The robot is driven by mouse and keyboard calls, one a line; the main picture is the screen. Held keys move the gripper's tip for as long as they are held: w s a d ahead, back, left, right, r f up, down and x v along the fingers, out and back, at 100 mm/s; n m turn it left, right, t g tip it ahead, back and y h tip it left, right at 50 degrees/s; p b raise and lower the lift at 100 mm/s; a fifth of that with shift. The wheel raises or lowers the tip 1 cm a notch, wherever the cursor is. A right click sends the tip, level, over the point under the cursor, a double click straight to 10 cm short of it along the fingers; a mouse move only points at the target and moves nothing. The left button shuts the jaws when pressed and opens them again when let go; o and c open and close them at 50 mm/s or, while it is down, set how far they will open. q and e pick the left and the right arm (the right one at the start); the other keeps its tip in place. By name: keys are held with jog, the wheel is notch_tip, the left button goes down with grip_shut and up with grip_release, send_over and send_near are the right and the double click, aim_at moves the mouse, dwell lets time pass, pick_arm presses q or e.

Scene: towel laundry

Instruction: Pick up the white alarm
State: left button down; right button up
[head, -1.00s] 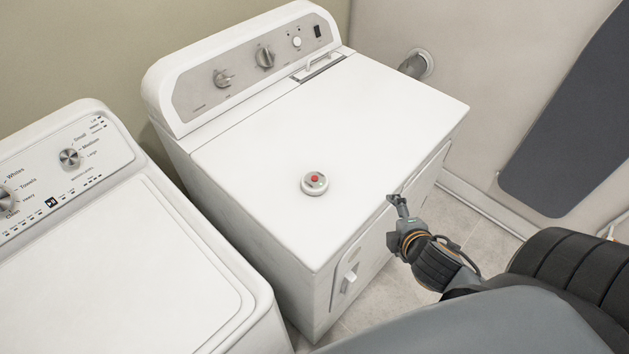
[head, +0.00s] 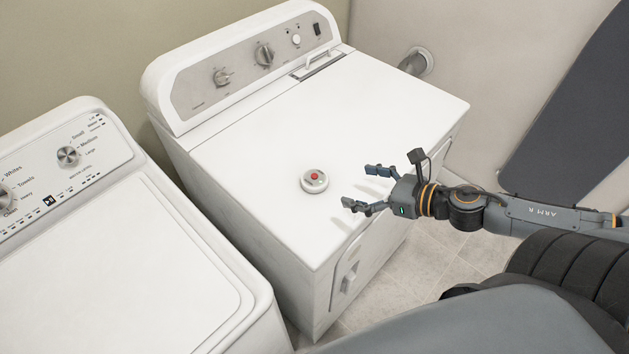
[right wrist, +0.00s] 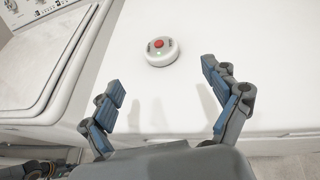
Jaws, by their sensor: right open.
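The white alarm (head: 314,181) is a small round disc with a red button on top. It lies flat on the top of the white dryer (head: 400,105), near the middle of its front half. It also shows in the right wrist view (right wrist: 161,51), ahead of the fingers. My right gripper (head: 357,187) is open and empty above the dryer's front edge. Its two fingers point left toward the alarm, with a gap between them and it. In the right wrist view the fingers (right wrist: 165,95) are spread wide. My left gripper is not in view.
A white washer (head: 130,260) stands to the left, with a narrow gap between it and the dryer. The dryer's raised control panel (head: 240,70) runs along its back. The dryer top around the alarm is clear. A dark grey board (head: 575,120) leans at the right wall.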

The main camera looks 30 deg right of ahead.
aim_at(320, 180)
jog(key=shift+b+x, duration=0.3)
jog(key=shift+x, duration=1.4)
jog(key=shift+p+x, duration=0.3)
jog(key=shift+x, duration=1.1)
jog(key=shift+w+a+f+p, duration=0.15)
jog(key=shift+w+p, duration=0.2)
jog(key=shift+w, duration=0.05)
jog(key=shift+f+p+x, duration=0.2)
jog(key=shift+p+x, duration=0.3)
jog(key=shift+x, duration=0.6)
jog(key=shift+f+p+x, duration=0.15)
jog(key=shift+p+x, duration=0.3)
jog(key=shift+x, duration=0.7)
jog(key=shift+s, duration=0.2)
jog(key=c, duration=1.3)
